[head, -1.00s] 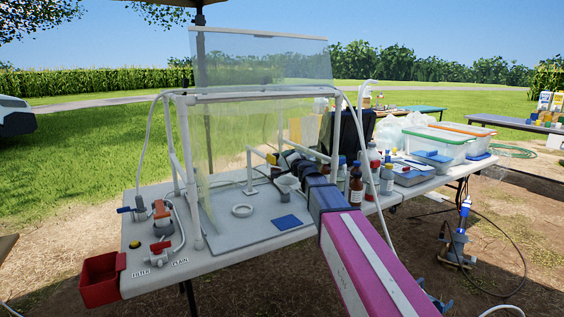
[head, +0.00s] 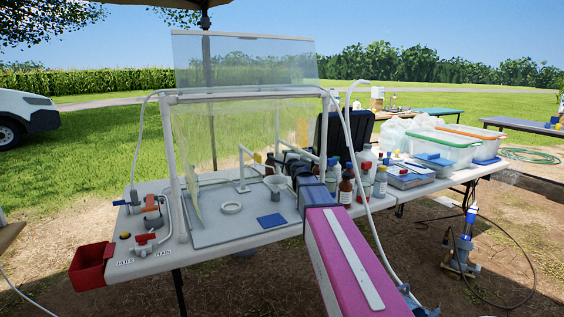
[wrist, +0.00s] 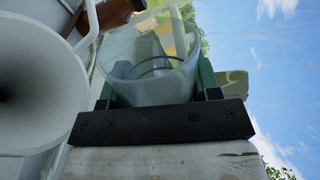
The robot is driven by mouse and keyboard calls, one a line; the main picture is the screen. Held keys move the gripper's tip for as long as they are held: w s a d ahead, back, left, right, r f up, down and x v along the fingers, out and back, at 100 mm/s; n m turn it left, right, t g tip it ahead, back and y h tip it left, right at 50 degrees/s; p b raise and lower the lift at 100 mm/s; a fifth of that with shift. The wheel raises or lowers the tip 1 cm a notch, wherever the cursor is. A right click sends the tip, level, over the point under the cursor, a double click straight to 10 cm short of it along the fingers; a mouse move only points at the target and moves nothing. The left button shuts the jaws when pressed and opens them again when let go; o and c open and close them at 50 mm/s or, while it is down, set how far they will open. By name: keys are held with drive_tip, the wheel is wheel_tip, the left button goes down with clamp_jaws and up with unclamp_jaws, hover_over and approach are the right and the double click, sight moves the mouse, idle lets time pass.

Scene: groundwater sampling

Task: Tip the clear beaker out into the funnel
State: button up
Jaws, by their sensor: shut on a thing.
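My gripper (wrist: 158,84) is shut on the clear beaker (wrist: 150,62) in the wrist view, with a green-edged finger on each side of it. The wrist picture lies on its side, with sky at the right, so the beaker's tilt is hard to judge. The white funnel (wrist: 45,70) fills the left edge, its wide mouth and dark hole showing close beside the beaker. I cannot tell how much is in the beaker. In the head view the funnel (head: 277,182) stands on the grey tray just left of my forearm, which hides the beaker and most of the gripper.
A clear screen on a white frame (head: 172,150) stands over the grey tray (head: 205,233). Brown bottles (head: 346,187) stand right of my arm. A red bin (head: 90,266) hangs at the table's left end.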

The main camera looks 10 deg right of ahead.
drive_tip(key=m, duration=0.2)
drive_tip(key=d+m, duration=0.1)
drive_tip(key=shift+w+d+m, duration=0.15)
drive_tip(key=shift+d+m, duration=0.05)
drive_tip(key=shift+m, duration=0.2)
drive_tip(key=m, duration=0.2)
drive_tip(key=d+m, duration=0.1)
drive_tip(key=m, duration=0.1)
drive_tip(key=shift+r, duration=0.35)
drive_tip(key=shift+w+d+r+m, duration=0.1)
drive_tip(key=shift+d+r+m, duration=0.1)
drive_tip(key=shift+m, duration=0.8)
drive_tip(key=shift+d+r+m, duration=0.15)
drive_tip(key=shift+m, duration=0.85)
drive_tip(key=shift+m+h, duration=0.4)
drive_tip(key=shift+h, duration=0.4)
drive_tip(key=s+r, duration=0.1)
drive_tip(key=s+a+r, duration=0.1)
drive_tip(key=s, duration=0.1)
drive_tip(key=shift+s+r, duration=0.15)
drive_tip(key=s+r+m+h, duration=0.1)
drive_tip(key=s+r, duration=0.3)
drive_tip(key=shift+a+r+h, duration=0.35)
drive_tip(key=shift+a+h, duration=0.05)
drive_tip(key=shift+a, duration=0.05)
